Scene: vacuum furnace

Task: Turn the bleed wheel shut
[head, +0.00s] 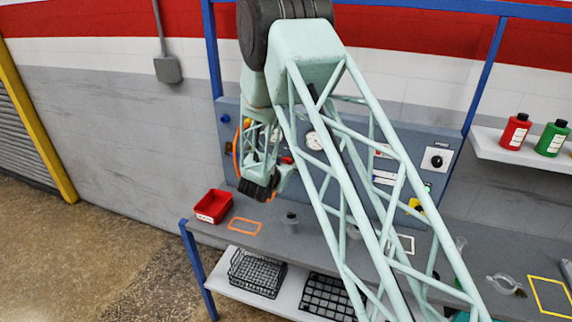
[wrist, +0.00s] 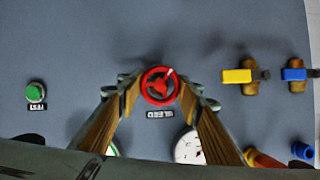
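The bleed wheel (wrist: 159,97) is a small red spoked handwheel on the grey-blue panel in the wrist view. A pale mark shows at the upper right of its rim, and a small BLEED label (wrist: 160,114) sits just below it in the picture. The frames do not make clear how far the fingertips stand from the panel. In the head view my own arm hides most of this part of the panel.
A green button (wrist: 35,92) is at left in the wrist view. A yellow-handled valve (wrist: 237,76) and a blue-handled valve (wrist: 293,74) are at right. A round gauge (wrist: 187,148) shows beside my right finger. A red bin (head: 213,206) stands on the bench below the panel.

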